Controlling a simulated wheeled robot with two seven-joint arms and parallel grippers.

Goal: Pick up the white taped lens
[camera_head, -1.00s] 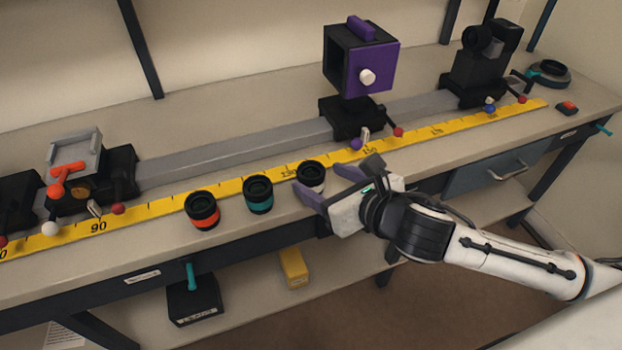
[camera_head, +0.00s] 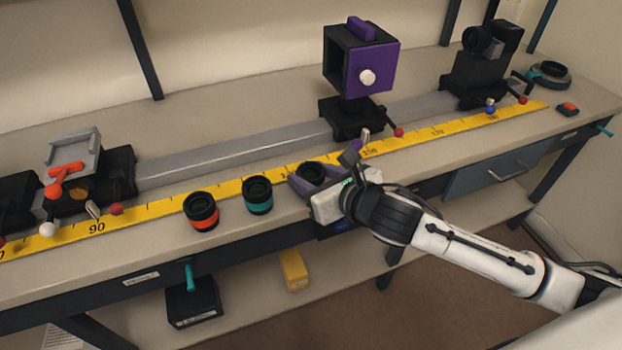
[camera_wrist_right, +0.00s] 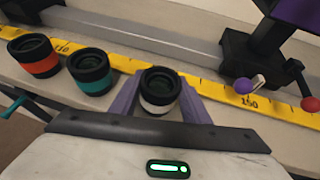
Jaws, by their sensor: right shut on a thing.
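The white taped lens (camera_wrist_right: 158,90) is a short black cylinder with a white band, standing upright in the right wrist view. It also shows in the head view (camera_head: 311,172), with its lower part hidden by my gripper. My right gripper (camera_wrist_right: 160,98) has its purple fingers on either side of the lens, shut on it. The gripper also shows in the head view (camera_head: 325,182). The lens is on the bench top beside the yellow ruler. My left gripper is not in view.
A teal-banded lens (camera_head: 258,196) and an orange-banded lens (camera_head: 201,211) stand to the left. The yellow ruler (camera_head: 225,191) runs behind them along the grey rail (camera_head: 235,151). A purple box mount (camera_head: 362,60) stands on the rail behind my gripper.

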